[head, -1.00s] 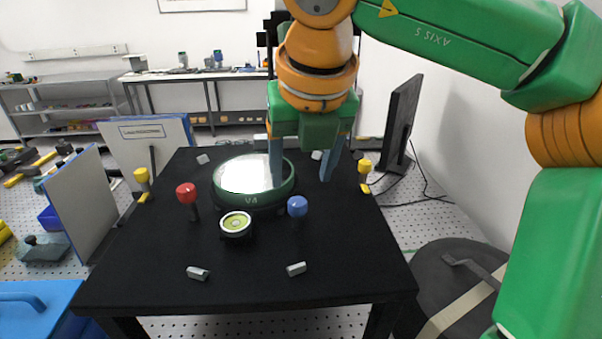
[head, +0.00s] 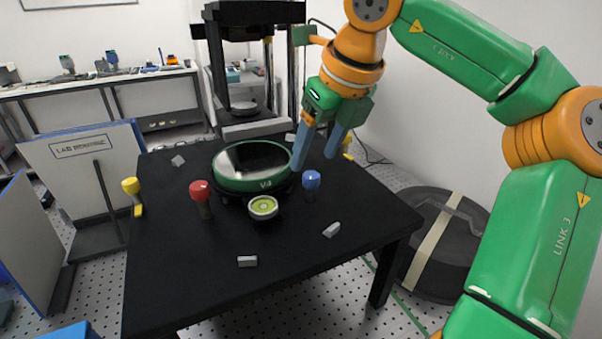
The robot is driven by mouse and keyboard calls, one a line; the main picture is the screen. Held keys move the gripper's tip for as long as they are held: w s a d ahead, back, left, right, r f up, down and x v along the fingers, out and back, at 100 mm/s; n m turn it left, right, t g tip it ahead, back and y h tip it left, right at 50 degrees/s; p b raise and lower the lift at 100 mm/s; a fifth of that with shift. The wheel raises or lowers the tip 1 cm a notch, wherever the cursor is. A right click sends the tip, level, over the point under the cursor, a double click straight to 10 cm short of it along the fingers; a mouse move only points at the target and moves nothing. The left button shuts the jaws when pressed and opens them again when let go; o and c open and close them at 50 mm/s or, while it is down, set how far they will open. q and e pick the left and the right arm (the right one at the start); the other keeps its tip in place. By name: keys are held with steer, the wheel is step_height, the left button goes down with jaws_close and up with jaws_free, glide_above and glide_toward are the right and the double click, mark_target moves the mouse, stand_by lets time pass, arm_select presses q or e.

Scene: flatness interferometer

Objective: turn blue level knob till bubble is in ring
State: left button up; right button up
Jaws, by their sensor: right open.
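The round bubble level (head: 263,207) with a yellow-green face sits in front of the flat, left of the blue knob. Its bubble is too small to place against the ring. A red knob (head: 200,191) stands left of the level. My right gripper (head: 315,163) is open, its two blue-grey fingers pointing down just behind and above the blue knob. Nothing is between them. My left gripper is out of view.
Yellow-topped clamps (head: 131,187) stand at the table's left and right sides. Small grey blocks (head: 247,261) lie on the table. A dark instrument frame (head: 240,60) rises behind. A dark drum (head: 440,240) stands right of the table. The front of the table is mostly clear.

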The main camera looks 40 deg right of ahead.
mark_target(312, 175)
steer(key=f, duration=0.1)
steer(key=w+d+f, duration=0.1)
steer(key=f, duration=0.1)
steer(key=d+f, duration=0.1)
steer(key=shift+w+d+f+p, duration=0.15)
steer(key=shift+w+f+p, duration=0.05)
steer(key=shift+f+p, duration=0.15)
steer(key=shift+w+f, duration=0.2)
steer(key=shift+f, duration=0.05)
steer(key=shift+w+a, duration=0.1)
steer(key=shift+a, duration=0.45)
steer(key=shift+a+r, duration=0.1)
steer(key=shift+c, duration=0.8)
steer(key=shift+d, duration=0.2)
jaws_close()
steer(key=shift+b, duration=0.3)
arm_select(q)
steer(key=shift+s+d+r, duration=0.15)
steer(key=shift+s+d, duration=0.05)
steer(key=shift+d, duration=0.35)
arm_select(e)
steer(key=shift+o, duration=0.8)
jaws_free()
